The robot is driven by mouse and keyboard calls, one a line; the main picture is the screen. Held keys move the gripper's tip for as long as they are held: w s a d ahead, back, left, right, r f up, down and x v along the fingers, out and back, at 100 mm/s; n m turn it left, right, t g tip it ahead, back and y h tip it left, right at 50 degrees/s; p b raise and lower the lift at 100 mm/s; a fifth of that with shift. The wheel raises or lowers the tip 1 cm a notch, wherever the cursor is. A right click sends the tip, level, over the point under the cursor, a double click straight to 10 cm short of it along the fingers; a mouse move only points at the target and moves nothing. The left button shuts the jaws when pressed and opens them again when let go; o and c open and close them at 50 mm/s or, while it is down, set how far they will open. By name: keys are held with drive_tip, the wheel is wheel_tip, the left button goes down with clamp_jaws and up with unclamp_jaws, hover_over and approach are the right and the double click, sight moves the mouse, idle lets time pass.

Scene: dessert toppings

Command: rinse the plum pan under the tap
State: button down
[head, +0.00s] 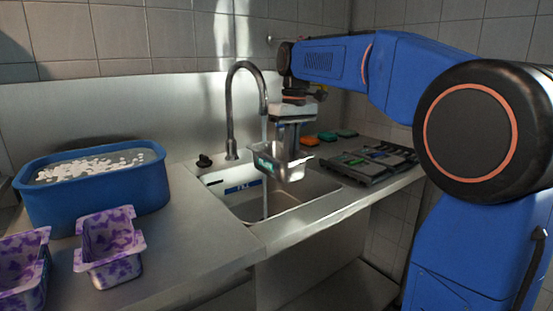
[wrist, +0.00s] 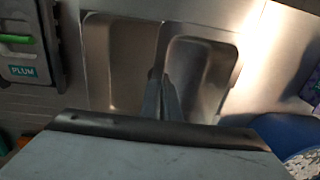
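My gripper (head: 287,145) is shut on a small metal pan (head: 290,172) and holds it over the sink, close to the tap. The pan has a teal label on its side, too small to read. The tap (head: 230,110) is a tall curved spout at the left of the gripper. A thin water stream (head: 264,205) falls from it; I cannot tell whether it meets the pan or passes beside it. The sink (head: 305,190) lies below. In the wrist view the gripper fingers (wrist: 161,98) point toward the sink; the pan's outline is hard to separate from it.
A grey rack (head: 365,168) stands right of the sink; a PLUM label (wrist: 22,72) shows on it in the wrist view. Orange and green sponges (head: 326,136) lie behind. A blue tub (head: 95,195) with white pieces and purple-patterned containers (head: 110,255) occupy the left counter.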

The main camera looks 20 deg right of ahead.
sight(297, 159)
drive_tip(key=shift+s+a, duration=0.2)
drive_tip(key=shift+s, duration=0.75)
drive_tip(key=shift+s+a, duration=0.15)
drive_tip(key=shift+s, duration=0.8)
drive_tip(key=shift+s+a+r, duration=0.25)
drive_tip(key=shift+s+r, duration=0.75)
drive_tip(key=shift+s, duration=0.25)
drive_tip(key=shift+s+a+r, duration=0.25)
drive_tip(key=shift+s+r, duration=0.75)
drive_tip(key=shift+s, duration=0.2)
